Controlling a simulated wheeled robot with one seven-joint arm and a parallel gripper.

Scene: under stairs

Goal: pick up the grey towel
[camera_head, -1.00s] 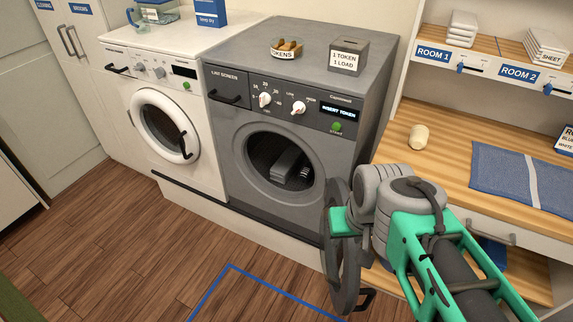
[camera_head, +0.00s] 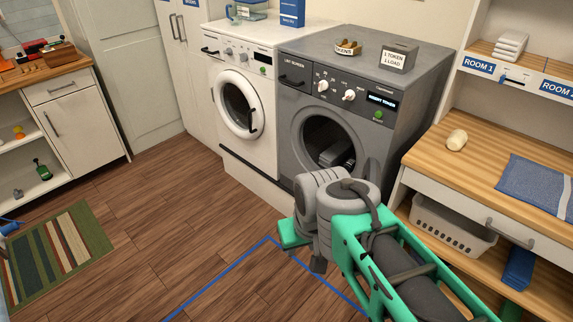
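A folded grey cloth (camera_head: 333,153), which looks like the grey towel, lies inside the drum of the grey dryer (camera_head: 290,100), seen through its round front opening. A smaller grey shape sits beside it, too dark to make out. The arm also covers part of the dryer's lower front, where the open door showed before.
A white washer (camera_head: 240,108) with a closed door stands left of the dryer. A wooden counter (camera_head: 480,130) at right holds a blue towel (camera_head: 535,183) and a cream roll (camera_head: 456,140). A white basket (camera_head: 450,222) sits below it. The wooden floor at left is mostly clear, with a striped rug (camera_head: 60,250).

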